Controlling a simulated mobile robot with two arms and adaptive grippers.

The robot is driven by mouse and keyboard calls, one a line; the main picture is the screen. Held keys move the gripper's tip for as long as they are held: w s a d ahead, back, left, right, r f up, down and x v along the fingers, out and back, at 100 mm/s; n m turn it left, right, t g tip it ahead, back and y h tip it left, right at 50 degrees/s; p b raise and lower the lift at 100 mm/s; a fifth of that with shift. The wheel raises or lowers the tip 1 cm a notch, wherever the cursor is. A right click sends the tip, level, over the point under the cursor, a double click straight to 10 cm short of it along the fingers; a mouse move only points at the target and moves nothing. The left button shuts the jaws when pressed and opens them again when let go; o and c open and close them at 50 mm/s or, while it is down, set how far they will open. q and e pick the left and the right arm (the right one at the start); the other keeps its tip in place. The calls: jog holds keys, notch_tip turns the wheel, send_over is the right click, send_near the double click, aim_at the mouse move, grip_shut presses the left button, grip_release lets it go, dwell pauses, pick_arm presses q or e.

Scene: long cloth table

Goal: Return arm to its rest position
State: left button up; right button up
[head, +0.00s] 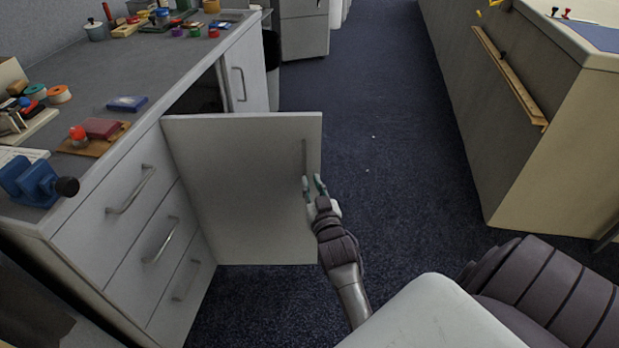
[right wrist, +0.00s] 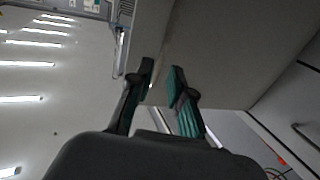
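The pale door panel (right wrist: 215,50) lies close beyond the fingers. I cannot tell whether a fingertip touches the door or handle. My right arm reaches up from the bottom of the head view. My left gripper is not in view.
The grey counter (head: 150,60) at left carries a blue vise (head: 38,180) and several tools. Drawers with bar handles (head: 131,190) stand left of the door. A beige-sided bench (head: 555,150) stands at right. Dark blue carpet (head: 395,150) between them is clear.

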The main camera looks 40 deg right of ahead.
dwell(0.5)
